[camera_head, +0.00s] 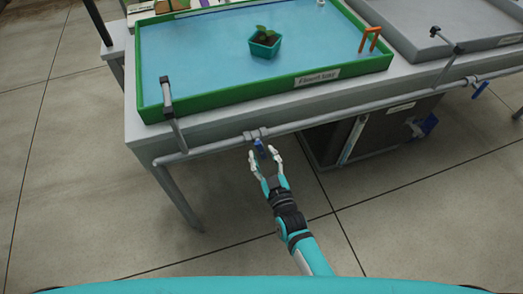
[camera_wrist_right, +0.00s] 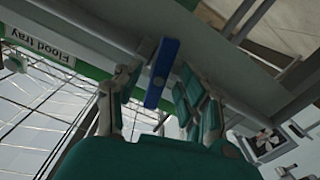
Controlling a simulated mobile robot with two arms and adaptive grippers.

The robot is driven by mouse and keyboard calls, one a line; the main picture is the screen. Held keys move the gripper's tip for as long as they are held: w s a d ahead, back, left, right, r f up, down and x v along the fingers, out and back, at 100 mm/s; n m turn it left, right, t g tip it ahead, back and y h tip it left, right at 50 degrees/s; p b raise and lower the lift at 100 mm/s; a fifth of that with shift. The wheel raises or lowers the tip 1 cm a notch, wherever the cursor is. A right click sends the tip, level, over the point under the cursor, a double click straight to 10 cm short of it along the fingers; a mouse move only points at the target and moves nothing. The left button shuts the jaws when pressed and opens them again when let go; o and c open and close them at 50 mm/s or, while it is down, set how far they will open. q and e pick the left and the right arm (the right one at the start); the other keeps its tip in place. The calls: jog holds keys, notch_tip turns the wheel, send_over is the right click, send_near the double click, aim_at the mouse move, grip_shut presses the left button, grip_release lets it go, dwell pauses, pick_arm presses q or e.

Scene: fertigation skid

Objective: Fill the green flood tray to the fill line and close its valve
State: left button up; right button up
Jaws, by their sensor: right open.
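The green flood tray (camera_head: 146,62) stands on the bench with blue water over its floor. An orange bracket-shaped marker (camera_head: 369,38) is at its right side; I cannot tell the exact water level against it. A blue valve handle (camera_head: 259,146) sits on the grey pipe below the tray's front edge, and it also shows in the right wrist view (camera_wrist_right: 161,70). My right gripper (camera_head: 264,155) is open, its fingers on either side of the blue handle; I cannot tell if they touch it. In the right wrist view the fingers (camera_wrist_right: 157,80) flank the handle. My left gripper is out of view.
A teal pot with a seedling (camera_head: 265,42) stands in the tray. A grey tray (camera_head: 410,30) is to the right, with another blue handle (camera_head: 480,89) on the pipe. A dark tank (camera_head: 370,130) sits under the bench. Two pipe spouts (camera_head: 168,95) (camera_head: 450,45) rise from the pipe.

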jog(key=shift+x, duration=0.95)
jog(key=shift+w, duration=0.2)
grip_shut()
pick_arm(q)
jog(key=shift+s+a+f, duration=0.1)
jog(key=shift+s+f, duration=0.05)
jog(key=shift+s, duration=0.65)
